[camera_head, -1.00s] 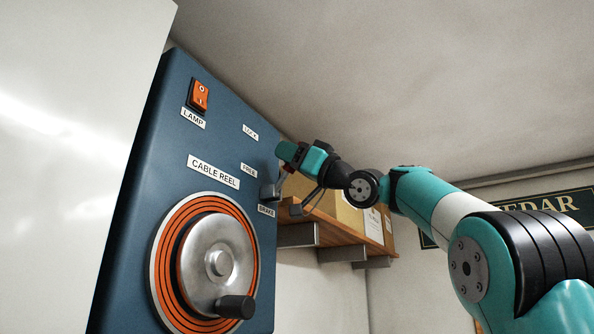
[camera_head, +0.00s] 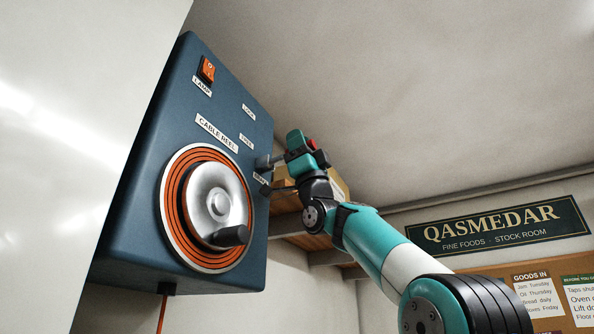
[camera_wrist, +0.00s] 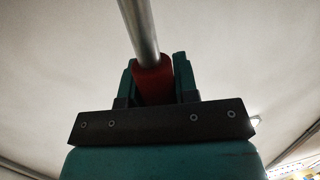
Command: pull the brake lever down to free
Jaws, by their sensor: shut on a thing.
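The brake lever is a bare metal rod (camera_wrist: 140,30) with a red grip (camera_wrist: 152,84) at its end. In the wrist view my gripper (camera_wrist: 157,80) is shut on the red grip, a finger on either side. In the head view my gripper (camera_head: 298,148) is at the right side of the blue cable reel box (camera_head: 140,215). My gripper hides much of the lever.
The reel crank (camera_head: 230,236) and orange reel rings (camera_head: 170,205) are on the box front. A lamp switch (camera_head: 207,69) is above. A wooden shelf (camera_head: 290,224) with cardboard boxes (camera_head: 338,185) is behind my gripper. A sign (camera_head: 490,228) hangs on the right wall.

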